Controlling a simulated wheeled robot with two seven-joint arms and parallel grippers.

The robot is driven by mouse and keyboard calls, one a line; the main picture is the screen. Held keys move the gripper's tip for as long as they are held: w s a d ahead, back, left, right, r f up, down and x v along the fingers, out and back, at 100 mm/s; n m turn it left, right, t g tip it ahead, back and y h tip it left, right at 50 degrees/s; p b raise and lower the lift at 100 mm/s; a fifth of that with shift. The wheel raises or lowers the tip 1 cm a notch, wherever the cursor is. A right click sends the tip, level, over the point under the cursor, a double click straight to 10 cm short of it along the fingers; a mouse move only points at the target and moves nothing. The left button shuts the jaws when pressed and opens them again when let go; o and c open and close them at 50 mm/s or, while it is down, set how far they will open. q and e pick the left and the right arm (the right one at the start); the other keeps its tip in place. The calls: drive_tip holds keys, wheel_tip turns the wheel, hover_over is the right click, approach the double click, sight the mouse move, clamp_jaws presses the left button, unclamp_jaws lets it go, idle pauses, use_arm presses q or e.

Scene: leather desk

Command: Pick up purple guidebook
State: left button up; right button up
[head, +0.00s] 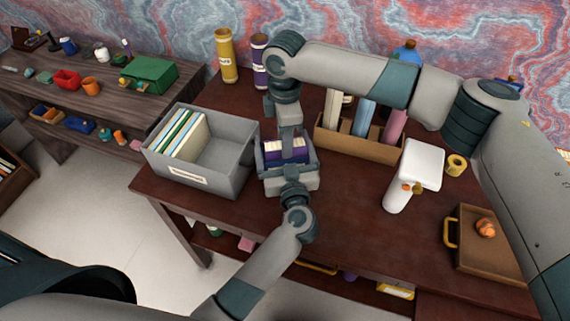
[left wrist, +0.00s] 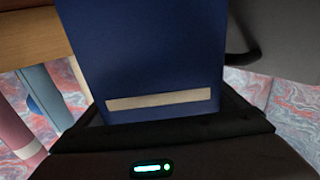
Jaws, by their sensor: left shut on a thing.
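A purple-blue book (head: 285,155) is held above the desk near its front edge, right of the grey bin. My left gripper (head: 287,170) reaches up from below and is shut on this book. In the left wrist view the book's dark blue cover (left wrist: 145,50) fills the middle, with a beige label strip near the gripper. My right gripper (head: 291,143) comes down from above onto the book's top edge. Its fingers overlap the book, and whether they are closed on it cannot be told.
A grey bin (head: 240,175) with upright books stands left. Behind are a wooden book holder (head: 350,143), a yellow cylinder (head: 227,58) and a purple cylinder (head: 259,60). A white container (head: 412,175) and a brown tray (head: 476,257) are right. Front-middle desk is clear.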

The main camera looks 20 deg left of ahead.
use_arm(q)
drive_tip(key=shift+f, duration=0.1)
use_arm(e)
drive_tip(key=shift+r, duration=0.1)
clamp_jaws()
wheel_tip(320, 180, up, 18)
idle(0.5)
use_arm(q)
drive_tip(key=o, duration=0.8)
drive_tip(key=v, duration=1.2)
